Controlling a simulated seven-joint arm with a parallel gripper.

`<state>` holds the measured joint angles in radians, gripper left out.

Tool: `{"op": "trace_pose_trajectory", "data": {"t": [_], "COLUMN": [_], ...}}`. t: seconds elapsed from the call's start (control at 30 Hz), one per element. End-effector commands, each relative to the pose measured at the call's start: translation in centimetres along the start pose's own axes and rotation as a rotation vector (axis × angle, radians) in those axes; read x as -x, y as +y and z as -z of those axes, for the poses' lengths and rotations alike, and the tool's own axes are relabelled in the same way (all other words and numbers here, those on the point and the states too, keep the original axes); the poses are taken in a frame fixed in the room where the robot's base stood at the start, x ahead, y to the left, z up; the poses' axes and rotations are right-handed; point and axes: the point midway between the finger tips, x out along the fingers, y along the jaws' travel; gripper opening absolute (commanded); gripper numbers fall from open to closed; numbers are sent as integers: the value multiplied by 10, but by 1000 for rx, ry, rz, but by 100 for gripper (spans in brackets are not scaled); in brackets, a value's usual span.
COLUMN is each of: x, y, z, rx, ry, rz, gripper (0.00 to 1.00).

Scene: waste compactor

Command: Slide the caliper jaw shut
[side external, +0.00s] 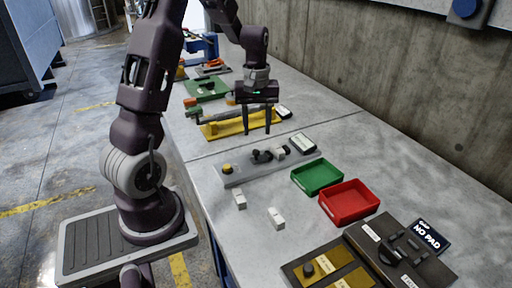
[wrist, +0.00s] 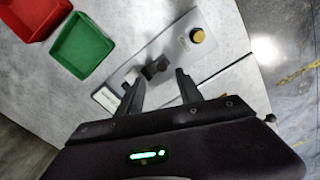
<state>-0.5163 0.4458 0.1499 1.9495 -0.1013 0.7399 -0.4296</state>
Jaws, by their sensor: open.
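The caliper appears to be the grey plate (side external: 245,172) with a yellow knob (side external: 227,169) at one end and dark jaw pieces (side external: 262,156) near the other. In the wrist view the plate (wrist: 178,58) runs diagonally, with its yellow knob (wrist: 197,35) at upper right and a dark jaw piece (wrist: 155,69) near the fingertips. My gripper (side external: 257,132) points down with its two fingers apart and nothing between them. In the wrist view the gripper (wrist: 157,80) straddles the picture area around the jaw pieces. No contact is clear; the height gap cannot be judged exactly.
A green tray (side external: 318,177) and a red tray (side external: 348,202) stand right of the plate. Two white blocks (side external: 239,199) lie in front. A yellow fixture (side external: 226,128) stands behind it. A dark fixture (side external: 402,254) sits at the near right. Bare table lies between.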

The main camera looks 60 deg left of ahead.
Motion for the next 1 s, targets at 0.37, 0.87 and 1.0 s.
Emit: {"op": "trace_pose_trajectory", "data": {"t": [0.37,0.87,1.0], "x": [-66,-79,-79], "y": [-4,-4,-3], "z": [4,4,4], "rx": [25,23,23], "ry": [-13,-9,-9], "rz": [12,10,10], "gripper": [43,20,0]}}
